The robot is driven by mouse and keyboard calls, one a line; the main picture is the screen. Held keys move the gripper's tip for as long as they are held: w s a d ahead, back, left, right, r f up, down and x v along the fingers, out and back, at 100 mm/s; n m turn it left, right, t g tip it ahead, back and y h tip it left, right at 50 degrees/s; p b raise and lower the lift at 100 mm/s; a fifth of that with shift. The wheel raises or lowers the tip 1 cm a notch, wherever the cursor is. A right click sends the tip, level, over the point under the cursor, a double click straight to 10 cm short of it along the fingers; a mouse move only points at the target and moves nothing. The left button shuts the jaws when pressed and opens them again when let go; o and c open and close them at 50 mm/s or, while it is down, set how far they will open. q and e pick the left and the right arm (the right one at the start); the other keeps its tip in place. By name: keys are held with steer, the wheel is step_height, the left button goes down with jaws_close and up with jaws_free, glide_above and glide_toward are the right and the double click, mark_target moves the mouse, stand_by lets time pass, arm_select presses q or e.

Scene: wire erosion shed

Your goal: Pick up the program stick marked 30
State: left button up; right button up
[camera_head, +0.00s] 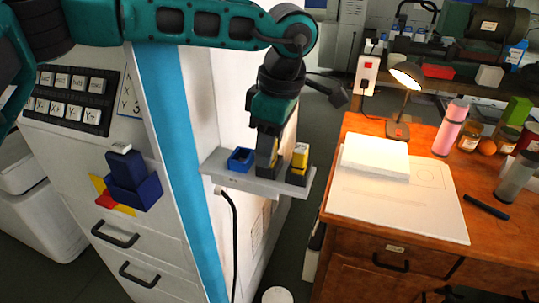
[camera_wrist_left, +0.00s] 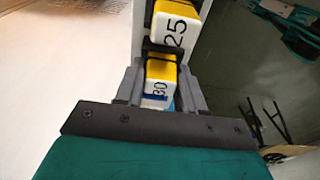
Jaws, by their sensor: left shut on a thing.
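The program stick marked 30 (camera_wrist_left: 157,80) has a yellow top and a white face with black digits. It sits between the fingers of my left gripper (camera_wrist_left: 160,88) in the left wrist view. In the head view my left gripper (camera_head: 267,158) points down over the grey shelf (camera_head: 232,178), shut on this stick, whose yellow part mostly hides behind the fingers. I cannot tell whether the stick still touches its holder. A second yellow stick, marked 25 (camera_wrist_left: 174,28), stands just beyond it; in the head view this stick (camera_head: 299,157) is upright to the right of my gripper.
An empty-looking blue holder (camera_head: 240,159) is on the shelf left of my gripper. The white cabinet (camera_head: 180,110) with a key panel and a blue handle block (camera_head: 133,185) stands left. A wooden desk (camera_head: 375,255) with lamp, papers and bottles is right. A black cable hangs below the shelf.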

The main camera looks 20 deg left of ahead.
arm_select(q)
steer(key=shift+c, duration=1.2)
steer(key=shift+r, duration=0.1)
